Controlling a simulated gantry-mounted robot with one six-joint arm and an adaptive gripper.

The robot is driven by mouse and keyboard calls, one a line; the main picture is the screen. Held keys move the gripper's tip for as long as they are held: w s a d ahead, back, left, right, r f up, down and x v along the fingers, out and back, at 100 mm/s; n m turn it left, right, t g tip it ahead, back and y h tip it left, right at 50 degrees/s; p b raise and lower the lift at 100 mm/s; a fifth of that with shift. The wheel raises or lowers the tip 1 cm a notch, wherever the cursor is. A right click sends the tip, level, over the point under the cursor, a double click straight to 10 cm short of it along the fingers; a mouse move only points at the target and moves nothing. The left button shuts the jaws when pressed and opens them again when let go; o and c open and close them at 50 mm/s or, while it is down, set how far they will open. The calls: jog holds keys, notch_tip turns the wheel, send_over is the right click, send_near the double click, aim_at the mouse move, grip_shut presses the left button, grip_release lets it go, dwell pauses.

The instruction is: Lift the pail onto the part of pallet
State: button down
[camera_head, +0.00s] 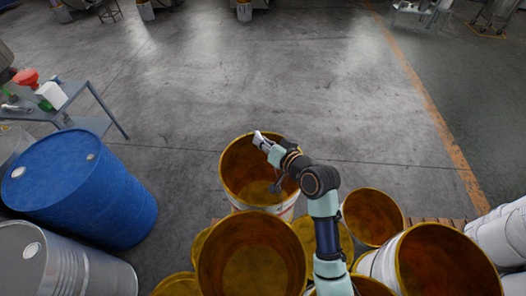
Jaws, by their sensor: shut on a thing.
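A pail (236,170) with a yellow rim, a rusty-orange inside and a pale outer wall is in the upper middle of the group of pails, its open mouth facing up. My gripper (261,140) is at the far part of its rim and is shut on it. My arm crosses over the right side of the pail and hides part of its rim and inside. The wooden pallet (450,222) shows only as slats between and behind the other pails. I cannot tell whether the held pail is clear of the surface below.
Other open pails stand close by: a large one (252,262) in front, a smaller one (373,217) at right, and another large one (447,265). A blue drum (75,185), a grey drum (60,265) and a bench (85,122) stand at left.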

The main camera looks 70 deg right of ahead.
notch_tip(320, 180, up, 27)
jog(key=b, duration=0.2)
dwell(0.5)
